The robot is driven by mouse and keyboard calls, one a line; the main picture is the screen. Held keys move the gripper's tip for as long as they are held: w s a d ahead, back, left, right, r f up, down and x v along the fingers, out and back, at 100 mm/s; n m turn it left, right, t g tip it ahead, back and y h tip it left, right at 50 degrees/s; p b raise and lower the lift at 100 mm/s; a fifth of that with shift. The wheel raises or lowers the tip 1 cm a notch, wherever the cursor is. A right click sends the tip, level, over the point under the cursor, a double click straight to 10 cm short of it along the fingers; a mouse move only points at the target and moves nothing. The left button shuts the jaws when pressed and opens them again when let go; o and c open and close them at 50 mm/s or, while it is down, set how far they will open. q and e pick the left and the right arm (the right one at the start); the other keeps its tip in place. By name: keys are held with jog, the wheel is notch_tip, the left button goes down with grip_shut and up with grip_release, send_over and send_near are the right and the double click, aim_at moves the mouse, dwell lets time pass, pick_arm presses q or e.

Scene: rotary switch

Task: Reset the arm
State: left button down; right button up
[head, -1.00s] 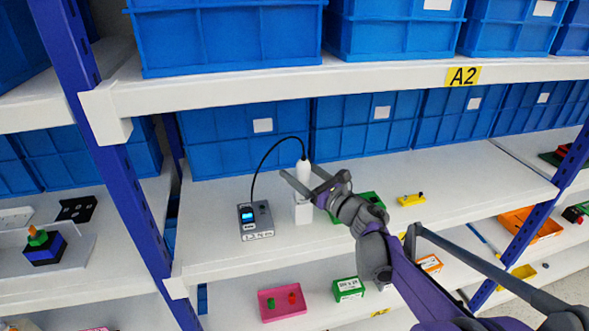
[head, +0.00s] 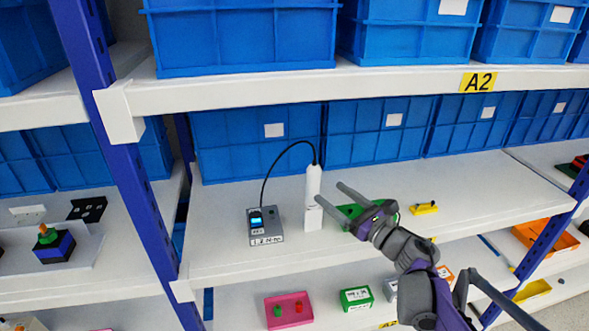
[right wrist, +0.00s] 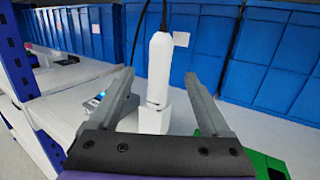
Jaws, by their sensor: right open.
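My right gripper (head: 329,199) is open and empty over the middle shelf, just right of a white probe (head: 313,181) that stands upright in a white block-shaped holder (head: 314,218). In the right wrist view the probe (right wrist: 160,70) is ahead, between the lines of the two spread fingers, and not gripped. A black cable runs from the probe's top to a grey meter box (head: 266,226) with a small lit blue display and a knob-like dark part. My left gripper is in neither view.
A green object (head: 352,212) lies partly behind my right gripper. A yellow piece (head: 424,208) lies farther right. Blue bins (head: 375,127) line the shelf's back. A blue upright post (head: 135,190) stands left. The lower shelf holds a pink tray (head: 289,310) and a green box (head: 356,298).

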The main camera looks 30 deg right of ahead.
jog(key=s+a+f+n+g+h, duration=0.2)
jog(key=s+a+f+n+g, duration=0.4)
jog(key=n, duration=1)
jog(key=s+a+f+n+g+h, duration=0.3)
jog(key=s+a+f+n+g, duration=0.4)
jog(key=s+a+f+n, duration=0.4)
jog(key=s+f+n, duration=0.4)
jog(key=f+n, duration=0.1)
jog(key=n, duration=0.1)
jog(key=shift+s, duration=0.25)
jog(key=shift+f, duration=0.1)
